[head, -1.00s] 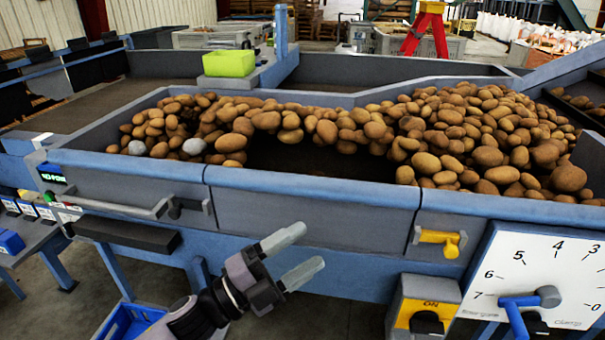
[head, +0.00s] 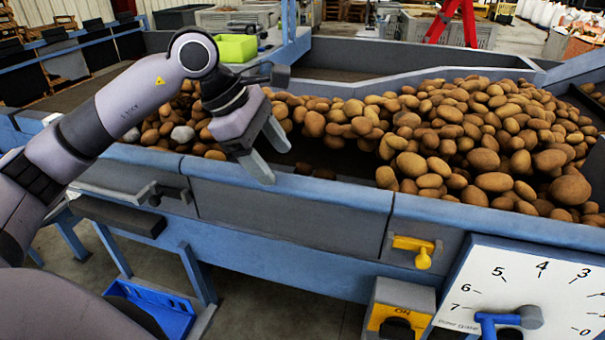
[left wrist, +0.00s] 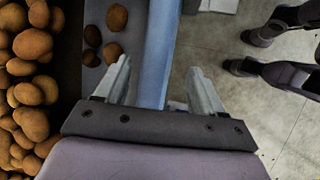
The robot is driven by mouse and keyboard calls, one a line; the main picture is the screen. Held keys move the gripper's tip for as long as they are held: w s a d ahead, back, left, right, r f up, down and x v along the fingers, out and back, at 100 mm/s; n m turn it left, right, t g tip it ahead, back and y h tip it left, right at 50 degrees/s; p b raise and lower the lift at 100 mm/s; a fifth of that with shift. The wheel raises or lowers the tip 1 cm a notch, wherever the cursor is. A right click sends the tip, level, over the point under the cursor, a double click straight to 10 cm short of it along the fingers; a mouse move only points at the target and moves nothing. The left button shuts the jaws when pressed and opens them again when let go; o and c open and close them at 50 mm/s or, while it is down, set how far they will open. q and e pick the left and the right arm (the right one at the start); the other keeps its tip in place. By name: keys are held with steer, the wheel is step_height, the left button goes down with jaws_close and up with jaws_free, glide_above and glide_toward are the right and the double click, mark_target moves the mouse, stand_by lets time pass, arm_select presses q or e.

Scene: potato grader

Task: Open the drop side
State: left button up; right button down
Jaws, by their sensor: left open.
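The drop side looks to be the grey middle panel (head: 290,228) of the grader's near wall, between two seams, with a blue top rail (head: 320,193). It stands upright and closed. A yellow latch (head: 412,245) sits just right of its right seam. My left gripper (head: 273,163) is open and empty, fingers pointing down over the rail. In the left wrist view the blue rail (left wrist: 157,55) lies between the two fingers; I cannot tell whether they touch it. My right gripper is out of view.
Potatoes (head: 470,130) fill the grader behind the wall, heaped at the right. A dial board (head: 530,285) and an ON switch box (head: 402,310) stand front right. A green bin (head: 236,47) sits behind my gripper.

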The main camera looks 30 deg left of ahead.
mark_target(285, 178)
arm_select(q)
steer(key=shift+w+a, duration=0.15)
steer(key=shift+a, duration=0.05)
steer(key=shift+f+y, duration=0.2)
steer(key=shift+y, duration=0.1)
steer(key=shift+p+x, duration=0.55)
steer(key=shift+x, duration=2.6)
jaws_close()
